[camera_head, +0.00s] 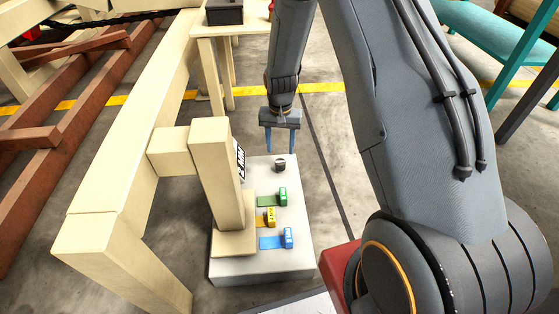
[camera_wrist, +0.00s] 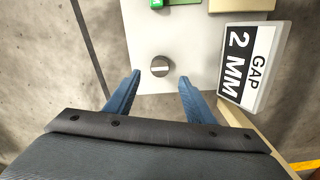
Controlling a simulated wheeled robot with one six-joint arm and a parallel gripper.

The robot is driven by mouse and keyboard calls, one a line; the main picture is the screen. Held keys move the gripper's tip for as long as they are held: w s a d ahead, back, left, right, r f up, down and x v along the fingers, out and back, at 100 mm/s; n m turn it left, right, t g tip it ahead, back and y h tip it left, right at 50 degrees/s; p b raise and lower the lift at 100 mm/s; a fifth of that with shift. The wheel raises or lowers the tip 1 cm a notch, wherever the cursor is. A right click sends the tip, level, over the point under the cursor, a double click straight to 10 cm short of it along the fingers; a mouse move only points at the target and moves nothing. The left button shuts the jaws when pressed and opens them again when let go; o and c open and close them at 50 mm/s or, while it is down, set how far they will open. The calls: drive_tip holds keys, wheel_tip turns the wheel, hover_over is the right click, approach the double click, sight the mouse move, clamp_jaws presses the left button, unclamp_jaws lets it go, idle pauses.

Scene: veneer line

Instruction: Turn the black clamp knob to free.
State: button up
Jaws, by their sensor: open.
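The black clamp knob (camera_head: 280,164) sits on top of the pale block (camera_head: 290,265), near its far end. In the wrist view the knob (camera_wrist: 160,66) is a round dark knob with a light bar across its top, lying roughly level in the picture. My gripper (camera_head: 281,150) is open and empty, its blue fingers pointing down above the far end of the block. In the wrist view my gripper (camera_wrist: 155,85) has its fingers well apart, with the knob ahead of the tips and between their lines. The fingers do not touch the knob.
Green (camera_head: 283,197), yellow (camera_head: 271,217) and blue (camera_head: 288,238) tabs sit on the block nearer the head camera. A cream post (camera_head: 215,175) stands along its left side. A sign reading "GAP 2 MM" (camera_wrist: 250,65) stands close to the right finger in the wrist view.

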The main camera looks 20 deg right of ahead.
sight(280, 162)
wheel_tip(280, 162, down, 6)
drive_tip(key=b, duration=0.3)
drive_tip(key=shift+f, duration=0.2)
drive_tip(key=c, duration=1.1)
drive_tip(key=shift+o, duration=0.2)
drive_tip(key=shift+s+r+n+p, duration=0.1)
drive_tip(key=shift+n+p, duration=0.2)
drive_tip(key=shift+p, duration=0.3)
drive_tip(key=n+p, duration=0.3)
drive_tip(key=shift+r, duration=0.1)
drive_tip(key=n+p, duration=0.7)
drive_tip(key=n, duration=0.3)
drive_tip(key=shift+p, duration=0.3)
drive_tip(key=n+p, duration=0.1)
drive_tip(key=n, duration=0.3)
drive_tip(key=shift+p, duration=0.3)
drive_tip(key=shift+n, duration=0.3)
